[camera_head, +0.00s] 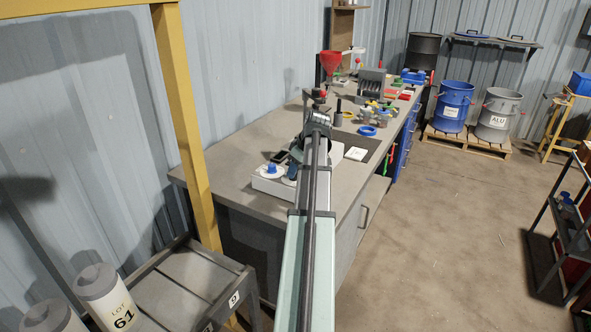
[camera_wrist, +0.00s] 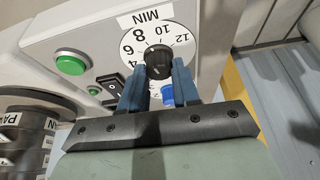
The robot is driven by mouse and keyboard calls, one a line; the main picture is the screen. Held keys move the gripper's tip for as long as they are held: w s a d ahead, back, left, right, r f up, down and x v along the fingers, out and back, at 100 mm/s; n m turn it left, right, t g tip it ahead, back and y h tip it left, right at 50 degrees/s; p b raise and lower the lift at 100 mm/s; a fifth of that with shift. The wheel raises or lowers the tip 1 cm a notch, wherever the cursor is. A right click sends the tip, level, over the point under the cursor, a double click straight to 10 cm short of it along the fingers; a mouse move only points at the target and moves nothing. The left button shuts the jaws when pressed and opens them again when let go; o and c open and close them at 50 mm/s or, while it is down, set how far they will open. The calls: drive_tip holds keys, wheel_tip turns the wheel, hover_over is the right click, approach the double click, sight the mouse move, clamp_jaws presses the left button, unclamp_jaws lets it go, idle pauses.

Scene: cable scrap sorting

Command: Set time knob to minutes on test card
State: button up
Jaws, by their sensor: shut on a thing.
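The knob's pointer setting cannot be read clearly. In the head view the pale machine (camera_head: 268,186) stands at the near end of the bench, partly hidden by my arm. A small white card (camera_head: 356,154) lies right of my arm; its writing is too small to read.
A green button (camera_wrist: 70,64) and a black rocker switch (camera_wrist: 110,84) are beside the dial.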

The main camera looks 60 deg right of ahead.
drive_tip(key=shift+m, duration=0.3)
clamp_jaws()
drive_tip(key=shift+a+m+h, duration=0.15)
drive_tip(key=shift+m+h, duration=0.35)
drive_tip(key=shift+m, duration=0.3)
drive_tip(key=shift+m+g+h, duration=0.4)
drive_tip(key=shift+m+h, duration=0.3)
drive_tip(key=shift+m, duration=1.2)
drive_tip(key=o, duration=1)
unclamp_jaws()
drive_tip(key=v, duration=1.4)
drive_tip(key=shift+w, duration=0.15)
